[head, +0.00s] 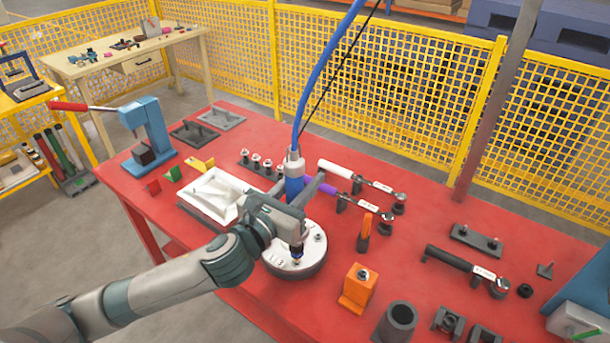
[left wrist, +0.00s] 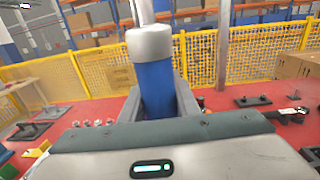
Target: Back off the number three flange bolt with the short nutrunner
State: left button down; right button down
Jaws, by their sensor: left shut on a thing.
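My left gripper (head: 294,190) is shut on the blue grip of the nutrunner (head: 294,162). The tool stands upright, with a blue hose rising from its grey top. In the left wrist view the gripper's fingers (left wrist: 157,100) flank the blue body of the nutrunner (left wrist: 154,78). The tool's lower end (head: 297,250) comes out below my wrist, at the near part of the round pale flange (head: 312,258). A bolt (head: 318,237) shows on the flange's right side. My wrist hides part of the flange. I cannot tell whether the socket touches a bolt, or which number it has.
A white tray (head: 190,200) sits left of the flange. Torque wrenches (head: 362,180) lie behind and right of it, and a black wrench (head: 455,262) farther right. An orange block (head: 358,286) stands close at the right. A blue press (head: 150,130) stands at the left.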

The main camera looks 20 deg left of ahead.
pick_arm(q)
jog(key=shift+f, duration=0.55)
pick_arm(e)
jog(key=shift+d+f, duration=0.35)
jog(key=shift+d, duration=0.1)
pick_arm(q)
jog(key=shift+f, duration=0.1)
pick_arm(e)
jog(key=shift+a, duration=0.3)
